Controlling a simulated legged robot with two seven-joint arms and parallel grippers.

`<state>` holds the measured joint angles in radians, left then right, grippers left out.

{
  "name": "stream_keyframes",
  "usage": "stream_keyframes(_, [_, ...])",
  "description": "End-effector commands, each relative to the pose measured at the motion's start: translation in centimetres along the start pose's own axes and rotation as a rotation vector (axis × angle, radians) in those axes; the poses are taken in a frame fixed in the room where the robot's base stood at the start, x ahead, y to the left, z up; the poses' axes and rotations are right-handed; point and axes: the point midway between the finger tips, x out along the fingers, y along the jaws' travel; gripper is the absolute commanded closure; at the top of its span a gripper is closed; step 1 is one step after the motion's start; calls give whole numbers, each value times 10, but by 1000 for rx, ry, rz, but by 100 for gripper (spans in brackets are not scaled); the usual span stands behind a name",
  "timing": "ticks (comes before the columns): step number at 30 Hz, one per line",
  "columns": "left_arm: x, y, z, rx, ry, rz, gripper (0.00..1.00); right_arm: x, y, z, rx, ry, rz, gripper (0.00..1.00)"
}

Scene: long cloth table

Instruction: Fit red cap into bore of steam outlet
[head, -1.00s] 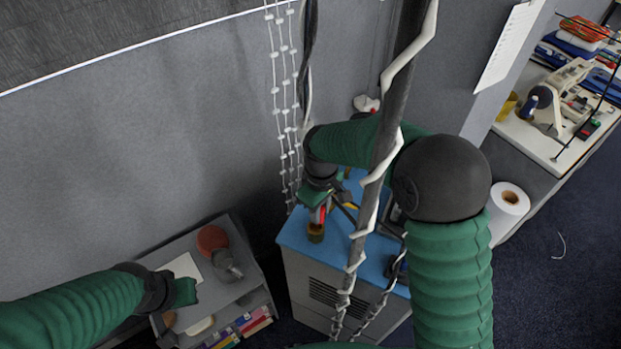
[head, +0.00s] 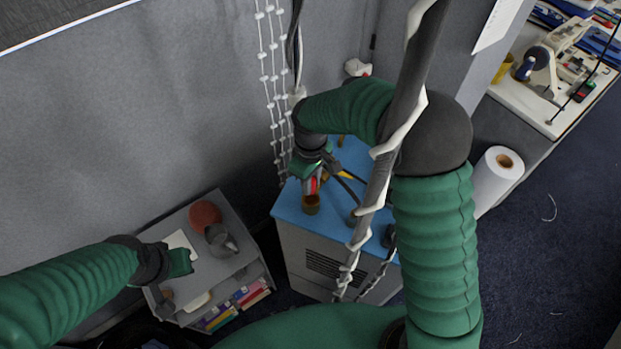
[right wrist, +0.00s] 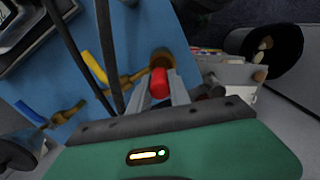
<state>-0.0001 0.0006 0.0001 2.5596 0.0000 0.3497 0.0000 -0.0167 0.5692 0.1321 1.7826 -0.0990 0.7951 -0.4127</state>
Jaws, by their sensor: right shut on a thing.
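The red cap (right wrist: 159,83) is between the fingers of my right gripper (right wrist: 160,95) in the right wrist view. In the head view the red cap (head: 312,186) shows small just below my right gripper (head: 311,182). The brass steam outlet (right wrist: 162,57) stands on the blue top, directly beyond the cap. It also shows in the head view (head: 311,205), right under the cap. Whether the cap touches its rim or is inside the bore, I cannot tell. My left gripper (head: 181,263) hangs over the grey shelf unit, far from the outlet; its fingers are not clear.
The blue-topped cabinet (head: 288,204) carries brass valves with yellow and blue handles (right wrist: 88,62). Dark cables and a pole wrapped in white cord (head: 378,180) stand near my right arm. The grey shelf unit (head: 245,258) holds a kettle-like pot (head: 220,240) and a reddish round thing (head: 205,214).

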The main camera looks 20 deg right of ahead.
Motion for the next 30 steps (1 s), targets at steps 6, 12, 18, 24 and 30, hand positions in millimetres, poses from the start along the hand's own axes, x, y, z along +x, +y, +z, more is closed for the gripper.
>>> stream_keyframes(6, [12,0,3,0,0,0,100,18,0,0,0,2,1,100])
stream_keyframes(12, [11,0,3,0,0,0,100,19,1,-2,0,0,0,100])
stream_keyframes(18, [11,0,3,0,0,0,100,18,1,-1,0,0,0,100])
stream_keyframes(24, [9,0,2,0,0,0,100,17,0,1,0,1,1,100])
stream_keyframes(30, [8,0,2,0,0,0,100,18,-2,3,0,0,0,100])
